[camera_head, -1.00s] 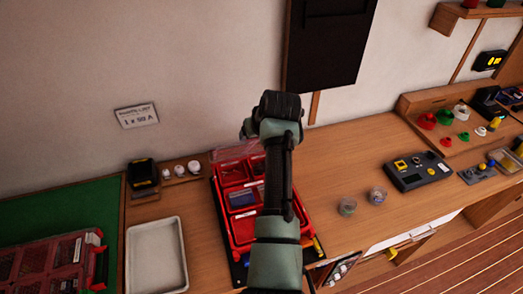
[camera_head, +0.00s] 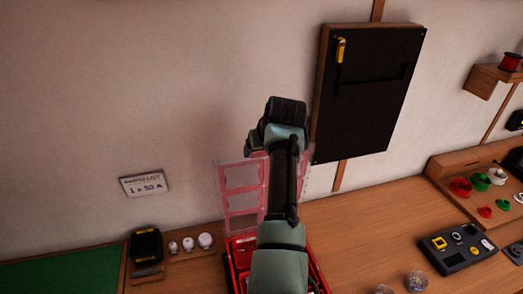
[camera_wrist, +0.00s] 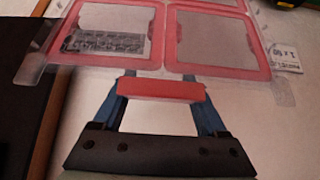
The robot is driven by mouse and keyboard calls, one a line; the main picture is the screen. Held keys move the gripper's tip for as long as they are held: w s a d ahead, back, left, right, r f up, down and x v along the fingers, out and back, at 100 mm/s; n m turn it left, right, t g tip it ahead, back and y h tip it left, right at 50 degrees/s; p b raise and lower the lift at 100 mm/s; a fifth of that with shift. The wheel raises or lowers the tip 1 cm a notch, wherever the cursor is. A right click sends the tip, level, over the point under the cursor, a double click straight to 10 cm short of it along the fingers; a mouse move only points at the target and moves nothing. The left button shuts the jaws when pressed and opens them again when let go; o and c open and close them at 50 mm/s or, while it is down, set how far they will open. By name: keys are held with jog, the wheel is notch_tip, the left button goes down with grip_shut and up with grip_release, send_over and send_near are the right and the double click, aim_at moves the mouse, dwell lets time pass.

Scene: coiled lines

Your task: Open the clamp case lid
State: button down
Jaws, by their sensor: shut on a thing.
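The clamp case (camera_head: 238,246) is a red box on the bench, largely hidden behind my arm in the head view. Its clear lid (camera_head: 240,185), with red-framed panels, stands raised and steep above the box. The lid (camera_wrist: 212,38) also fills the top of the wrist view. My gripper (camera_wrist: 160,84) is shut on the red tab (camera_wrist: 158,91) at the lid's edge, one blue finger on each side. In the head view my arm hides the fingers and the lid's middle.
A dark wall board (camera_head: 367,95) hangs close to the right of my wrist. A label card (camera_head: 145,184) is on the wall at left. A black device (camera_head: 145,245) and white knobs (camera_head: 190,243) stand left of the case.

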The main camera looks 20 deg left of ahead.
jog(key=shift+s+a+f, duration=0.1)
jog(key=shift+s+f, duration=0.05)
jog(key=shift+f, duration=0.55)
jog(key=shift+c, duration=0.6)
grip_release()
jog(key=shift+o, duration=0.6)
jog(key=shift+f, duration=0.1)
jog(key=shift+w, duration=0.3)
jog(key=b+v, duration=0.4)
jog(key=v, duration=0.9)
jog(key=shift+w, duration=0.15)
